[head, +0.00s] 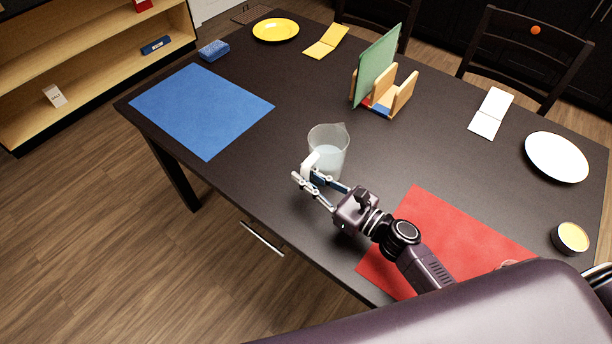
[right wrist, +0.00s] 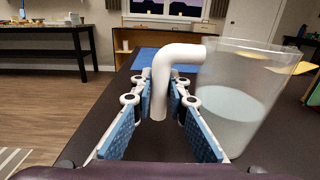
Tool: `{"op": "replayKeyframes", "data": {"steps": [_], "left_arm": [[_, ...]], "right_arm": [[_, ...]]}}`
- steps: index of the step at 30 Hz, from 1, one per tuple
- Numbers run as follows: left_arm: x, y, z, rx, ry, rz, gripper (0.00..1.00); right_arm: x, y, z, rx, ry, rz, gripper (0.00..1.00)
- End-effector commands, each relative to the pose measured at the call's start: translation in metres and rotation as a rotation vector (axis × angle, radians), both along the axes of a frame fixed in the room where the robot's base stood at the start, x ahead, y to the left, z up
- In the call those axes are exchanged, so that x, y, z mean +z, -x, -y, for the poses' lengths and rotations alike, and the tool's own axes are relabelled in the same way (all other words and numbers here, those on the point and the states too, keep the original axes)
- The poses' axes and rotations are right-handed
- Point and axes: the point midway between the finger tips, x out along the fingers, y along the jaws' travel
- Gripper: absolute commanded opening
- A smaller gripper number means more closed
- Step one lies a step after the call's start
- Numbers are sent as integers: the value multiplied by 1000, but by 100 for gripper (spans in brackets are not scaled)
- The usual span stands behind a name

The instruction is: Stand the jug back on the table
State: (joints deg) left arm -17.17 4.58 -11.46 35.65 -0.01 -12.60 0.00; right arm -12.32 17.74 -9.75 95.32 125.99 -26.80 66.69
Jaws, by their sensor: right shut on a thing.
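The jug (head: 333,143) is a clear, see-through vessel with pale liquid inside and a white handle. It looks close to upright over the dark table (head: 255,165), near the table's front edge. My right gripper (head: 307,178) is shut on the jug's handle, coming from the front. In the right wrist view the white handle (right wrist: 161,88) runs down between the blue finger pads, and the jug's body (right wrist: 228,105) is to the right, leaning slightly in that picture. The jug's base is partly hidden by the gripper, so I cannot tell whether it touches the table. My left gripper is out of view.
A blue mat (head: 200,108) lies left of the jug and a red mat (head: 450,240) lies right. A wooden rack (head: 398,98) with a green board (head: 377,65) stands behind. A white plate (head: 556,157) and a small bowl (head: 570,238) are at right. The table's middle is clear.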

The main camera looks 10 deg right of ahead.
Motion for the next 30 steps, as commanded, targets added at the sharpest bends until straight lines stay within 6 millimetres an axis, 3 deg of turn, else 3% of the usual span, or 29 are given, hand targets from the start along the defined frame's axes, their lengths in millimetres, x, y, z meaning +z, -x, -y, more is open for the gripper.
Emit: {"op": "replayKeyframes", "data": {"steps": [5,6,10,22,30], "left_arm": [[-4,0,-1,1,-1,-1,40],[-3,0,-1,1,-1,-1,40],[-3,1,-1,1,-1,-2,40],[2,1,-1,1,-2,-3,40],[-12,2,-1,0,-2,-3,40]], "right_arm": [[-2,-1,0,1,-1,4,0],[-3,0,0,0,0,0,16],[-3,0,0,0,-1,-1,31],[2,1,0,0,1,-1,32],[-4,39,27,-1,1,-4,32]]}}
